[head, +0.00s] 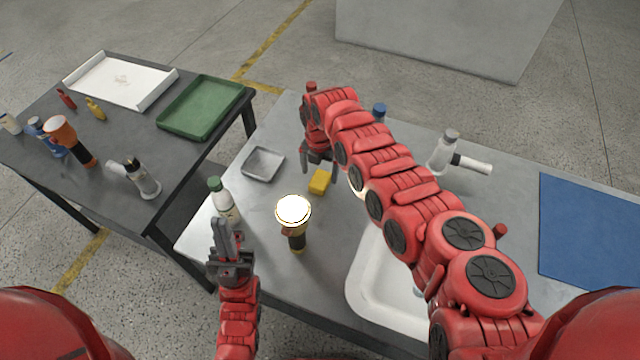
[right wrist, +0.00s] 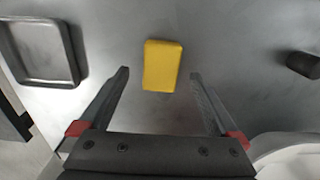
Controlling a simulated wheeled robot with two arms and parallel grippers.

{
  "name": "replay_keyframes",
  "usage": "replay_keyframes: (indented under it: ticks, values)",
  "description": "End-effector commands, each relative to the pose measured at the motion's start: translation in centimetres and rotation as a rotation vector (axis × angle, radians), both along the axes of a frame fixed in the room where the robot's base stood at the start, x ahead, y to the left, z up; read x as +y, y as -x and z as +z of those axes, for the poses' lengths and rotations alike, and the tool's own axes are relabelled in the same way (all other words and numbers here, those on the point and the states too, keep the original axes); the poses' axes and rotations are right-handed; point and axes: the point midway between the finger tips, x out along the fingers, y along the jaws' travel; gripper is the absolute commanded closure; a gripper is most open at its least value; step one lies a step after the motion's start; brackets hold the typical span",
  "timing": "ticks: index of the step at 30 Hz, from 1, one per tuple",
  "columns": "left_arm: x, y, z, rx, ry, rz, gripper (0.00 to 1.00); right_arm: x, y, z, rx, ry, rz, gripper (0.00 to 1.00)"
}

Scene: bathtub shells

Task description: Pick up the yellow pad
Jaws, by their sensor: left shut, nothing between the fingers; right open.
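The yellow pad (head: 320,182) lies on the grey metal table under my right gripper (head: 318,164). In the right wrist view the yellow pad (right wrist: 162,66) is a small upright-looking rectangle just beyond and between the fingertips of my right gripper (right wrist: 160,74). That gripper is open and its fingers are apart, one on each side of the pad's line; I see no contact. My left gripper (head: 226,232) is shut and empty near the table's front left edge, beside a white bottle with a green cap (head: 222,200).
A grey metal tray (head: 263,164) lies left of the pad; a lit flashlight (head: 295,225) stands nearer. A white basin (head: 372,290) is at right, partly behind my right arm. A blue mat (head: 590,232) lies far right. A second table holds a green tray (head: 200,107).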

Motion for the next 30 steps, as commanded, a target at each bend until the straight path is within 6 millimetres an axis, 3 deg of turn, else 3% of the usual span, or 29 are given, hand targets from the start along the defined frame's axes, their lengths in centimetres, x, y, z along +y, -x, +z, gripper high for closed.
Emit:
replay_keyframes:
  ticks: [6,14,27,30]
  values:
    - [0.0,0.0,-2.7,0.001,0.000,0.000,1.00,-0.1,0.0,-3.9,-0.003,-0.001,0.000,0.03]
    - [0.0,0.0,-2.4,0.000,0.000,0.000,1.00,-0.1,0.0,-3.8,-0.002,-0.001,0.000,0.04]
    - [0.0,0.0,-2.4,0.000,0.000,0.000,1.00,-0.1,0.1,-3.8,-0.001,-0.001,-0.001,0.83]
    - [0.0,0.0,-2.4,0.000,0.000,0.000,1.00,-0.1,0.1,-3.8,-0.001,-0.001,-0.001,0.91]
